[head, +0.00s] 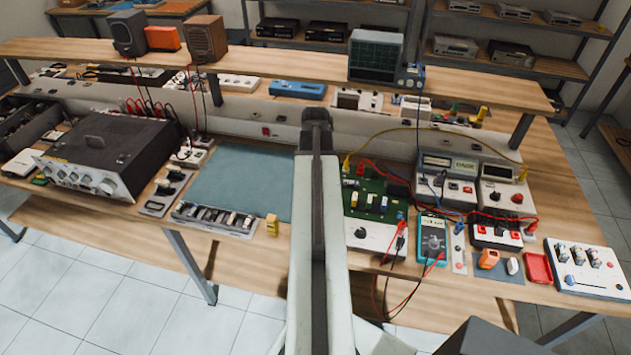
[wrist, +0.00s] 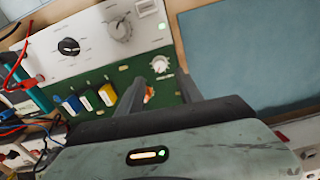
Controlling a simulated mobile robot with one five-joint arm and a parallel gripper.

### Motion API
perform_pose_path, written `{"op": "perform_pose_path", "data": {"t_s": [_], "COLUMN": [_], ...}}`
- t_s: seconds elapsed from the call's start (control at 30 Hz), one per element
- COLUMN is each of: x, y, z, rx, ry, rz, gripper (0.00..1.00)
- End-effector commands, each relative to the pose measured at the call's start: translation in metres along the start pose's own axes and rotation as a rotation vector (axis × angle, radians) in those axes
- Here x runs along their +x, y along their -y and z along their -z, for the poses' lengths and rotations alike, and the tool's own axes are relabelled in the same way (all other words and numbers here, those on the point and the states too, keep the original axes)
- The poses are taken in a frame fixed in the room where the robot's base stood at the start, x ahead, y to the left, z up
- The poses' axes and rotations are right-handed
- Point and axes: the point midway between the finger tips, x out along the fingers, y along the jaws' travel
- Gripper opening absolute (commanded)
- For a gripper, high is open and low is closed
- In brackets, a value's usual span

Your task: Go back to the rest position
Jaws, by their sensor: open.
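My arm (head: 318,230) stretches forward over the workbench (head: 475,298) in the head view, its far end near the back panel. My gripper's fingers are not distinguishable there. In the wrist view my gripper (wrist: 160,84) is open, with its two dark fingers apart. A small orange-and-white piece (wrist: 149,95) shows between the fingers over a green circuit board (wrist: 118,78); I cannot tell whether anything touches it. The board also shows in the head view (head: 377,187), just right of my arm.
A blue-grey mat (head: 240,180) lies left of my arm. A large amplifier (head: 105,155) stands further left. A teal multimeter (head: 432,238) and cables lie to the right. A raised shelf (head: 275,62) with an oscilloscope (head: 375,55) spans the back.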

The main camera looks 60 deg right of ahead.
Motion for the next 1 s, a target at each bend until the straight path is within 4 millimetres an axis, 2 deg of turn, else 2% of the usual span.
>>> {"op": "perform_pose_path", "data": {"t_s": [0.03,0.47,0.57,0.67,0.77,0.8,0.87,0.9,0.97,1.0], "x": [-0.006,-0.003,-0.003,-0.003,-0.003,-0.003,-0.003,-0.003,-0.003,-0.003], "y": [0.000,0.000,0.010,0.053,0.125,0.154,0.194,0.218,0.251,0.271], "z": [0.000,0.000,-0.003,-0.020,-0.059,-0.081,-0.117,-0.142,-0.184,-0.213], "rx": [0.000,0.000,-0.017,-0.097,-0.236,-0.299,-0.391,-0.454,-0.555,-0.625], "ry": [0.000,0.000,0.000,0.000,0.000,0.000,0.000,0.000,0.000,0.000], "rz": [0.000,0.000,0.000,0.001,0.000,0.000,0.000,0.000,0.000,0.000], "gripper": [0.43,0.43,0.43,0.43,0.43,0.43,0.43,0.43,0.43,0.43]}}
